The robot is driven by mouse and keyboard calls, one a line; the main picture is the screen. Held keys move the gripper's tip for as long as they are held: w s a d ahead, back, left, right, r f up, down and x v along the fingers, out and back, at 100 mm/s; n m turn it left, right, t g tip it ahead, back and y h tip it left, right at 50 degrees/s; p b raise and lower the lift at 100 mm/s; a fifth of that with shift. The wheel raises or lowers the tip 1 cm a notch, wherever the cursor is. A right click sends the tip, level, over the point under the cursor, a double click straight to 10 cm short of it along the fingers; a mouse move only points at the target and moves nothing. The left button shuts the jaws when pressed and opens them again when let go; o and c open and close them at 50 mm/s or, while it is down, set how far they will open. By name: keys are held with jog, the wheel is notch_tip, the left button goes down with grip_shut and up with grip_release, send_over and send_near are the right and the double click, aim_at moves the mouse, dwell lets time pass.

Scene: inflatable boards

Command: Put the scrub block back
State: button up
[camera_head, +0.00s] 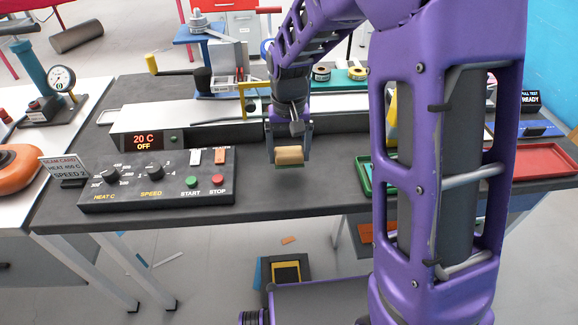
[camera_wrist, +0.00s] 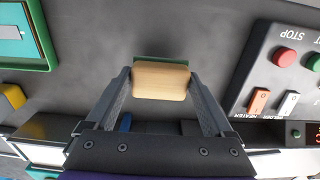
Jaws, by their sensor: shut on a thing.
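The scrub block has a pale wooden body and a green underside. My gripper (camera_head: 290,150) is shut on the scrub block (camera_head: 289,156) and holds it over the dark worktop, right of the control panel. In the wrist view the scrub block (camera_wrist: 160,80) sits between the two fingers of my gripper (camera_wrist: 160,85), with a green edge showing beyond the wood. Whether the block touches the worktop is hard to tell. A green-rimmed tray (camera_head: 364,178) lies on the worktop to the right, partly hidden by my arm; its corner also shows in the wrist view (camera_wrist: 48,50).
The control panel (camera_head: 155,185) with knobs, switches and buttons stands left of my gripper. A long grey machine with a display (camera_head: 145,141) runs behind. A red tray (camera_head: 540,160) lies at the far right. The worktop (camera_head: 310,200) between panel and green tray is clear.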

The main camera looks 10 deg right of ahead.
aim_at(289, 164)
jog(key=shift+f+b, duration=0.35)
jog(key=shift+f, duration=1.55)
jog(key=shift+f, duration=0.2)
jog(key=o, duration=0.9)
jog(key=shift+r, duration=0.1)
notch_tip(289, 164, up, 12)
jog(key=shift+r+p, duration=0.15)
jog(key=shift+p, duration=1)
jog(key=shift+w, duration=0.1)
